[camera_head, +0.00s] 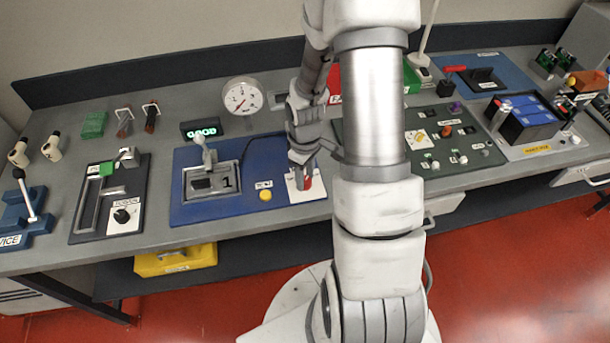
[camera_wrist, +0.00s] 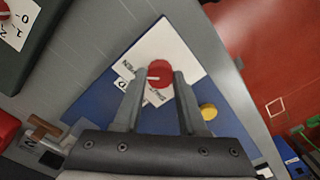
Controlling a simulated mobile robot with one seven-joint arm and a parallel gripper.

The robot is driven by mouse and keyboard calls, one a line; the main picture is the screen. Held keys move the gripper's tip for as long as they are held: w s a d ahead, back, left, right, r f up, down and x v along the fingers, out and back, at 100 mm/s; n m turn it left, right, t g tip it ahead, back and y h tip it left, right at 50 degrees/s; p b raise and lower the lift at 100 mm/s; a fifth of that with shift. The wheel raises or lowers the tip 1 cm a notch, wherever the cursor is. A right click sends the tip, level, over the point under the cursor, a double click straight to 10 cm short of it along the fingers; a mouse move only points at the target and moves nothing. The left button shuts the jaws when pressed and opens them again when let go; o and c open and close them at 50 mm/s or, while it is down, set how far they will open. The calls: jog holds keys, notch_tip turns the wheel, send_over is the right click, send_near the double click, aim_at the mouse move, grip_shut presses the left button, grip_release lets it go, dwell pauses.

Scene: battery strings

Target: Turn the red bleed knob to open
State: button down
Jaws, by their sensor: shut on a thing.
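The red bleed knob (camera_wrist: 161,68) sits on a white label plate (camera_wrist: 175,48) at one corner of a blue panel (camera_wrist: 92,103). In the wrist view, a white pointer line on it runs toward the left, near partly hidden lettering that seems to read OPEN. My gripper (camera_wrist: 160,76) has one finger on each side of the knob and is shut on it. In the head view, my gripper (camera_head: 303,178) comes down from above onto the white plate (camera_head: 312,195). There the knob (camera_head: 308,183) shows only as a small red patch beside the fingers.
A yellow button (camera_head: 265,196) lies left of the plate on the blue panel. A grey-framed lever (camera_head: 211,178) and a green digital display (camera_head: 203,131) stand further left. A dark green panel (camera_head: 420,172) with several knobs lies to the right, partly behind my arm.

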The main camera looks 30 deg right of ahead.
jog(key=shift+c, duration=2.3)
grip_release()
notch_tip(320, 180, up, 17)
jog(key=p, duration=0.1)
jog(key=shift+r, duration=0.2)
